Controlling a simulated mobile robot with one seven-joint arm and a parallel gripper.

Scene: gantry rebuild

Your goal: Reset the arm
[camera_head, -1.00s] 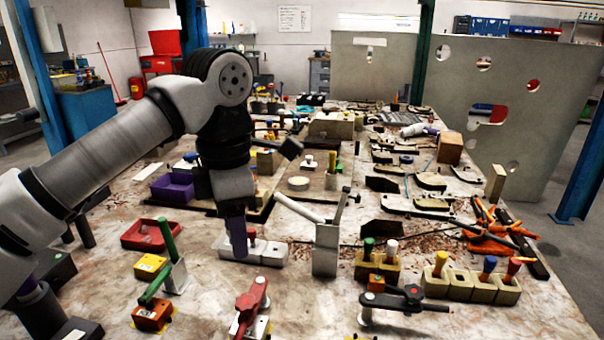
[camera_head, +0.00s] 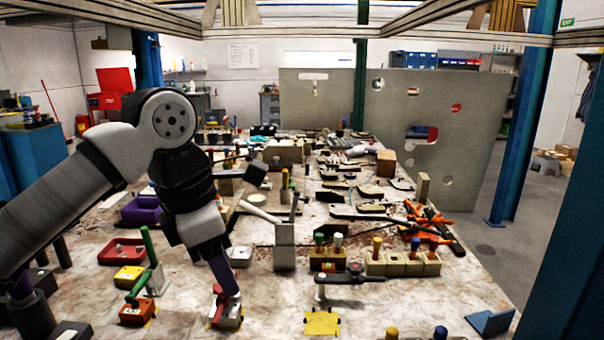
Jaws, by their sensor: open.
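My arm (camera_head: 100,160) reaches in from the left and bends down at a grey elbow joint. My gripper (camera_head: 228,288) points down at the near part of the workbench (camera_head: 275,315), its purple finger seen almost edge-on. It is open. The fingertips overlap a small clamp with red parts (camera_head: 219,313) in the picture; I cannot tell whether they touch. The gripper hides part of that clamp. A black-handled clamp (camera_head: 352,274) stands to the right, its handle lying to the right.
A green-handled clamp on an orange block (camera_head: 136,312) stands left of my gripper. A grey upright block (camera_head: 285,248) and peg blocks (camera_head: 400,263) stand right. A yellow pad (camera_head: 322,323) lies at front. A blue post (camera_head: 563,220) stands at the right.

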